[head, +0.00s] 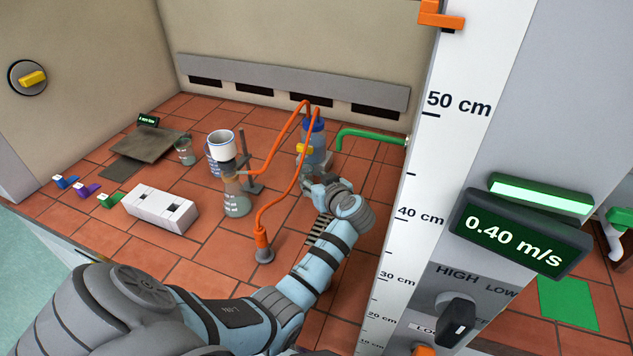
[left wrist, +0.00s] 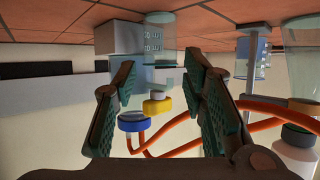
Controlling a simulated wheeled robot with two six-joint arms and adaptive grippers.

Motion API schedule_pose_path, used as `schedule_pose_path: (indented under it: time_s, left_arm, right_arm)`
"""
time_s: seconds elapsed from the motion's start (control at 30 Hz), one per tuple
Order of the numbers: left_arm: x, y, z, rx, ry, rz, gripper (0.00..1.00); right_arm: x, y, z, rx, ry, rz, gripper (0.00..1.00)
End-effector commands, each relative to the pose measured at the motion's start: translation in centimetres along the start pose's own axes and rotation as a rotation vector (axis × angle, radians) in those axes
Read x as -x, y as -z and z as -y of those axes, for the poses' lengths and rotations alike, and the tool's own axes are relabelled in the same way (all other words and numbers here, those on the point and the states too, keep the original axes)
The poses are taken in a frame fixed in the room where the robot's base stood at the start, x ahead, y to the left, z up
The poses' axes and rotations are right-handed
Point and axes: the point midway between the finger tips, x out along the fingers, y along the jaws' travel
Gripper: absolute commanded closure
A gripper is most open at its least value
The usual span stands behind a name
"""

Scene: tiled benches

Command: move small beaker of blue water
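A beaker with bluish contents and white marks (head: 211,167) stands behind the white funnel, partly hidden; a bluish marked beaker also shows in the left wrist view (left wrist: 258,55). A clear glass vessel (left wrist: 160,48) shows between my left gripper's fingers in that view, in front of the bottle; its contents are unclear. My left gripper (head: 318,187) is low over the tiles, in front of the blue-capped bottle (head: 315,142). In the left wrist view its fingers (left wrist: 165,105) are apart, with no visible contact on the glass. My right gripper is not in view.
A flask (head: 237,202) under a white funnel (head: 221,145) stands left of my gripper. Orange tubing (head: 273,203) loops between. A green pipe (head: 365,133) is to the right. A small beaker (head: 184,152) stands by a grey plate (head: 150,143). A white block (head: 160,209) is at left.

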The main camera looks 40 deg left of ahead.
Motion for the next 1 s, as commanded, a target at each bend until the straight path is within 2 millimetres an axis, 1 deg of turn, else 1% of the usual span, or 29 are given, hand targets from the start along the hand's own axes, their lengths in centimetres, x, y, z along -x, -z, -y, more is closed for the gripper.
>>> schedule_pose_path:
  time_s: [0.1,0.3,0.43,0.7,0.87,0.9,1.0]
  left_arm:
    - [-2.0,0.0,0.1,-0.001,0.002,-0.002,0.61]
    - [-4.9,0.0,0.1,-0.001,0.002,-0.002,0.61]
    - [-5.7,0.0,0.1,0.000,0.001,-0.001,0.61]
    - [-5.8,0.1,0.1,0.001,0.001,-0.001,0.61]
    - [-5.8,0.1,0.1,0.001,0.001,-0.001,0.87]
    - [-5.8,0.0,0.1,0.001,0.001,-0.001,0.93]
    - [-5.7,0.0,0.1,0.000,0.001,-0.001,0.94]
  right_arm:
    - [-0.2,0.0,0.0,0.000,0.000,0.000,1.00]
    - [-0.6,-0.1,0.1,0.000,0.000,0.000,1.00]
    - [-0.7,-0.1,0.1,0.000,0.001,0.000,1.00]
    - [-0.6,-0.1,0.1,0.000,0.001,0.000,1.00]
    - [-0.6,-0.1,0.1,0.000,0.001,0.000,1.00]
    - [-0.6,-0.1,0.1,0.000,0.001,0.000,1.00]
    - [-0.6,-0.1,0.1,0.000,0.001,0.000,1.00]
